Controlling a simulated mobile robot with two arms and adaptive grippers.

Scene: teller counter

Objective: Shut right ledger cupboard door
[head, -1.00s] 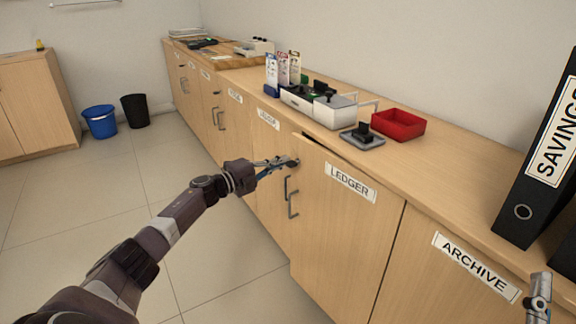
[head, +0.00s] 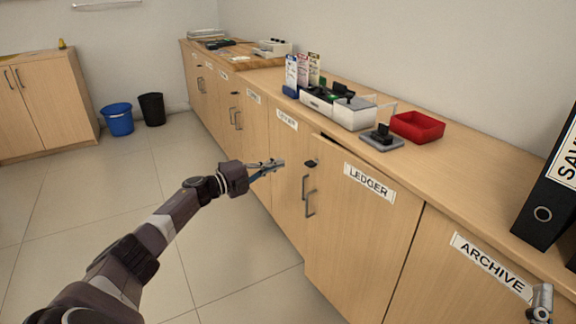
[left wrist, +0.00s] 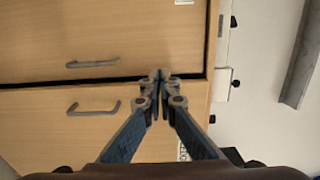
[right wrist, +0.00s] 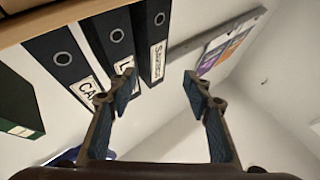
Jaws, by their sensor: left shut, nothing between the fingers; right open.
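The right ledger cupboard door (head: 365,240) is light wood with a "LEDGER" label and a grey bar handle (head: 310,203). It stands slightly ajar: a dark gap shows along its top edge, and its left edge juts out from the neighbouring door. My left gripper (head: 278,164) is shut and empty, left of the door's upper corner, apart from it. In the left wrist view, the shut fingertips (left wrist: 161,78) overlap the dark seam between two doors with handles. My right gripper (right wrist: 160,78) is open and empty; part of it shows at the head view's lower right.
The counter (head: 465,165) above holds a red tray (head: 417,126), a stamp on a pad (head: 382,138), a cash box and a black binder (head: 550,205). An "ARCHIVE" door (head: 450,285) adjoins on the right. Blue and black bins stand far left; the floor between is clear.

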